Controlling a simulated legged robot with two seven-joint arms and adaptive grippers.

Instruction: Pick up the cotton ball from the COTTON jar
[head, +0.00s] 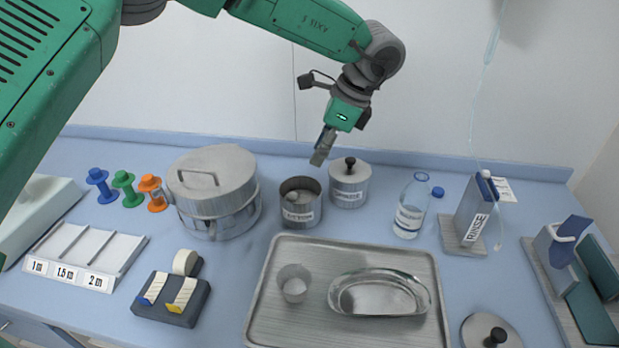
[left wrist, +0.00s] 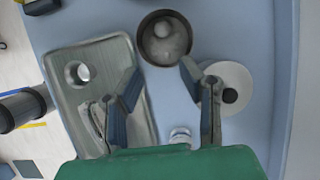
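The COTTON jar (head: 302,217) is a small metal jar standing open behind the tray, its label facing front. A pale round cotton ball (head: 292,197) shows inside it. In the left wrist view the open jar (left wrist: 144,45) is at the top centre, with the ball (left wrist: 163,29) inside over a larger grey shape that I cannot make out. My left gripper (head: 319,157) hangs above and behind the jar, slightly to its right, apart from it. In the left wrist view the left gripper (left wrist: 159,70) has its fingers spread, with nothing between them. My right gripper is not in view.
A lidded jar (head: 350,187) with a black knob stands close right of the COTTON jar. A large metal pot (head: 213,190) stands left. A tray (head: 262,300) with a cup and oval dish lies in front. A loose lid (head: 478,333) lies front right. A bottle (head: 411,207) stands right.

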